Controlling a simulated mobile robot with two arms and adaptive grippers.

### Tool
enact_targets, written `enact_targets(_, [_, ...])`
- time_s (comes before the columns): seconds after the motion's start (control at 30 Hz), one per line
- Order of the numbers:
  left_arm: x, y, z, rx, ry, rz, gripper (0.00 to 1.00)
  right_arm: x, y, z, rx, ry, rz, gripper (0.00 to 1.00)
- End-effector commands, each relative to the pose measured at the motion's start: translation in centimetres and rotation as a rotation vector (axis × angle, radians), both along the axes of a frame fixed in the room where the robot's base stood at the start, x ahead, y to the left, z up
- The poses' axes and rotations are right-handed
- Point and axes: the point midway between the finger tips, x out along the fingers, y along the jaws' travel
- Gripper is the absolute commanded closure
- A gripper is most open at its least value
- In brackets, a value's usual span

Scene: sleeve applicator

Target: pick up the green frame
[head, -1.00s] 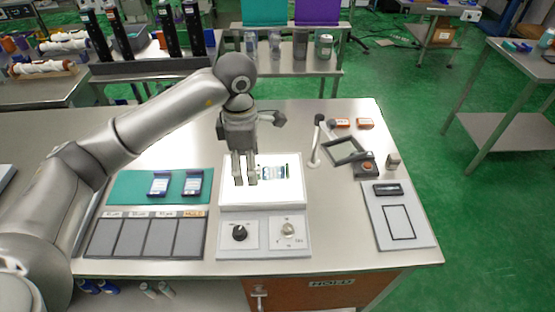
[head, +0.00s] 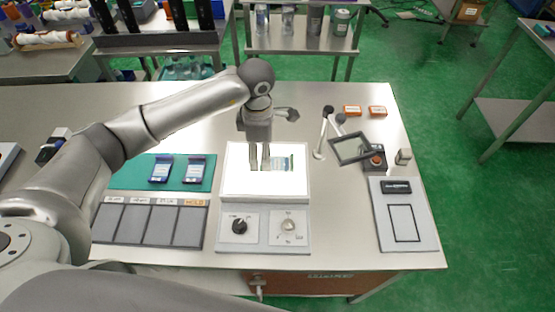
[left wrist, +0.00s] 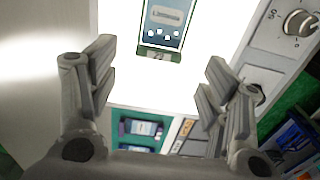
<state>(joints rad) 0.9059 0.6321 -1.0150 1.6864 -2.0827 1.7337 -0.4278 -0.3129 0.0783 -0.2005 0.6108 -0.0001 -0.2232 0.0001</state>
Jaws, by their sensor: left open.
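The green-edged frame (head: 283,163), with a pale and blue face, lies on the lit white panel (head: 236,183). In the left wrist view the frame (left wrist: 163,22) shows at the top, cut by the picture edge, with its dark green end towards my gripper. My left gripper (head: 259,165) is over the panel, pointing down, just left of the frame in the head view. In the left wrist view my left gripper (left wrist: 158,82) is open, with nothing between its fingers. My right gripper is not in view.
Two blue frames (head: 161,170) (head: 193,169) lie on a green mat (head: 131,175), left of the panel. Grey labelled slots (head: 150,226) and a knob box (head: 262,242) are in front. A dark tilted square frame (head: 350,148) and a grey plate (head: 424,236) are at right.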

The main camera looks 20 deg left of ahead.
Motion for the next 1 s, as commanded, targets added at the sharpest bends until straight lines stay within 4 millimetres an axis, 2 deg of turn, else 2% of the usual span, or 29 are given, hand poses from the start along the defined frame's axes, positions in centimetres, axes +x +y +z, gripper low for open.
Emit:
enact_targets(0.03, [0.0, -0.1, -0.4, 0.0, 0.007, 0.001, 0.29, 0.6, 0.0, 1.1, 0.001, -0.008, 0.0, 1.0])
enact_targets(0.1, [0.1, -0.1, -1.4, -0.001, 0.007, 0.0, 0.29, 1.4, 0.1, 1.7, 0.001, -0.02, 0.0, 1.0])
enact_targets(0.23, [0.2, -0.1, -3.2, 0.0, 0.004, 0.0, 0.29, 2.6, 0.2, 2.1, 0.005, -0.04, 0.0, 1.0])
enact_targets(0.53, [0.3, -0.1, -3.8, -0.001, 0.001, -0.001, 0.29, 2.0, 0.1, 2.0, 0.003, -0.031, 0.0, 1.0])
enact_targets(0.9, [0.3, -0.1, -3.8, -0.001, 0.001, -0.001, 0.76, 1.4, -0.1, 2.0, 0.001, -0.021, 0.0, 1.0])
enact_targets(1.0, [0.3, -0.1, -3.7, -0.001, 0.001, -0.001, 0.8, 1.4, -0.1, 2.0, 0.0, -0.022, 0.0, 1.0])
